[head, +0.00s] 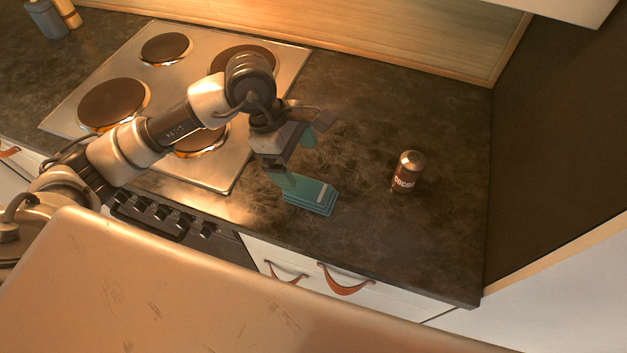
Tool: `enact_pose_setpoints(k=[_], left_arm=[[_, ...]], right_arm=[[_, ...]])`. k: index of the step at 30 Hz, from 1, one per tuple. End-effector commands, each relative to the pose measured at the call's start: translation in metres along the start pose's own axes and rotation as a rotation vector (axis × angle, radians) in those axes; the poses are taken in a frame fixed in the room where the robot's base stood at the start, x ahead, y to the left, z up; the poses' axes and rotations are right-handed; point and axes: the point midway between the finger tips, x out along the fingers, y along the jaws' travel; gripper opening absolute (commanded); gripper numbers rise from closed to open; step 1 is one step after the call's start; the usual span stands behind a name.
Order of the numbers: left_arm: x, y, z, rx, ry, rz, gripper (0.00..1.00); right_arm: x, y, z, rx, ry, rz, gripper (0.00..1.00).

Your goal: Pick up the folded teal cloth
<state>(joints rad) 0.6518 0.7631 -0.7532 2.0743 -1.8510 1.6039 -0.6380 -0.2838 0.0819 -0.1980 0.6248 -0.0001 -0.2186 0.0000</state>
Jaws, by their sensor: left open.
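The folded teal cloth (315,198) lies flat in layers on the dark countertop, right of the stove and near the counter's front edge. A pale patch shows on its top. My left gripper (291,166) comes in from the left over the stove and is open just above the cloth's far left side. Its fingers point down and partly hide that end of the cloth. I cannot tell whether a fingertip touches it. My right gripper is not in view.
The stove (226,174) with several round hotplates is on the left. Drawers with leather pulls (345,284) are below the counter edge. The countertop (400,245) around the can is clear.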

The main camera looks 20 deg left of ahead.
Motion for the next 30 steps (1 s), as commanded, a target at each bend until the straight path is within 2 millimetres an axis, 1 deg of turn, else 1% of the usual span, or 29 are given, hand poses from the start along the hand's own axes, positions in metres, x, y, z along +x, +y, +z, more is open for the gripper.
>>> enact_pose_setpoints(k=[1,3,7,11,15,19,22,30], left_arm=[[0.008,-0.001,0.001,-0.002,-0.002,-0.004,0.92],[0.018,-0.001,0.001,-0.003,-0.003,-0.004,0.92],[0.028,-0.001,0.001,-0.001,-0.002,-0.001,0.92],[0.038,-0.004,0.000,-0.003,-0.003,-0.003,0.92],[0.059,-0.011,-0.002,-0.003,-0.003,-0.006,0.92],[0.075,-0.008,-0.003,-0.001,-0.003,-0.001,0.92],[0.081,-0.008,-0.003,-0.001,-0.003,0.000,0.92],[0.081,-0.008,-0.003,0.000,-0.002,0.001,0.92]], right_arm=[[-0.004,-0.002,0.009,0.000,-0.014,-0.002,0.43],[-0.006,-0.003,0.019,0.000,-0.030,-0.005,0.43],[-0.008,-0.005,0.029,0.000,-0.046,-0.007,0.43],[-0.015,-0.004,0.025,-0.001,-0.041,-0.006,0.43],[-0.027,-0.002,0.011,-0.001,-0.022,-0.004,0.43],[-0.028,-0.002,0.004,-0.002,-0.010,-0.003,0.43],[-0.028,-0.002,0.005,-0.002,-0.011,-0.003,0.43],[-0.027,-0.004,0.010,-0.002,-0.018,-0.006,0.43]])
